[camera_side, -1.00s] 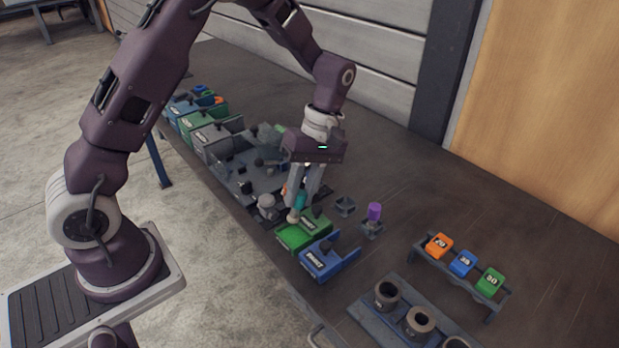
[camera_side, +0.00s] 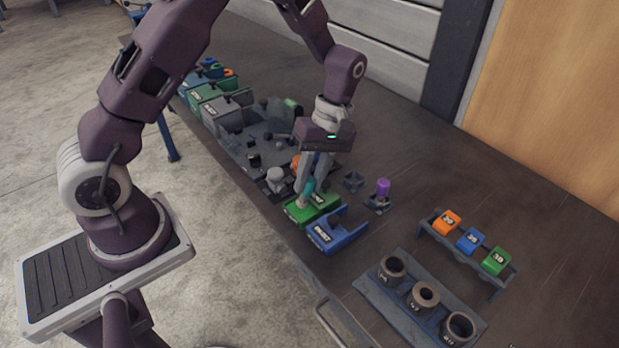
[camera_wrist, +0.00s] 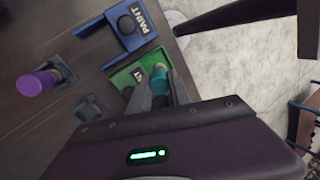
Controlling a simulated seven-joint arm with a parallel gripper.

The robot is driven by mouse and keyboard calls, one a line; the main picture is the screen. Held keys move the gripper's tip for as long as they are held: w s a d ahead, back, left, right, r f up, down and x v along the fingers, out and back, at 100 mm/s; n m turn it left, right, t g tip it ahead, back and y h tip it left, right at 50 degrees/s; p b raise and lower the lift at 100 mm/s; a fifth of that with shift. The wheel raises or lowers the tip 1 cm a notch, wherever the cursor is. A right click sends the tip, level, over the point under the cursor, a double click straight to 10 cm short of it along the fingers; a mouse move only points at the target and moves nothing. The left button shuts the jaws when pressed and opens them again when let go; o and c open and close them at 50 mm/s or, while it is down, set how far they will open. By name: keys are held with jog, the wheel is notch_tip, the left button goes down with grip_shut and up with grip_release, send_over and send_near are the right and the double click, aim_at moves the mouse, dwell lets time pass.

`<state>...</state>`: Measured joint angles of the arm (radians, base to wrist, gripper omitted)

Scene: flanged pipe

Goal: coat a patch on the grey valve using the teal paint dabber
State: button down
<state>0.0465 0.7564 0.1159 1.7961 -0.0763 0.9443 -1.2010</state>
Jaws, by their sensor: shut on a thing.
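My gripper (camera_side: 307,190) is shut on the teal paint dabber (camera_side: 310,187), which points downward with its pale tip low at the green paint tray (camera_side: 327,201). I cannot tell whether the tip touches the paint. In the wrist view the teal dabber (camera_wrist: 159,76) sits between the fingers, over the green tray (camera_wrist: 122,78). A pale grey rounded part (camera_side: 275,177), possibly the grey valve, stands left of the gripper on the dark grey fixture (camera_side: 235,152). Other grey fittings are there too, so I cannot be sure which is the valve.
A blue paint tray (camera_side: 345,235) adjoins the green one. An empty holder (camera_side: 353,181) and a purple dabber (camera_side: 383,187) in its holder stand to the right. A rack of numbered blocks (camera_side: 471,241) and a plate of ring-shaped parts (camera_side: 424,294) lie further right.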

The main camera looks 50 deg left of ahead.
aim_at(309, 179)
jog(key=shift+f, duration=0.6)
dwell(1.1)
jog(key=shift+r, duration=3.55)
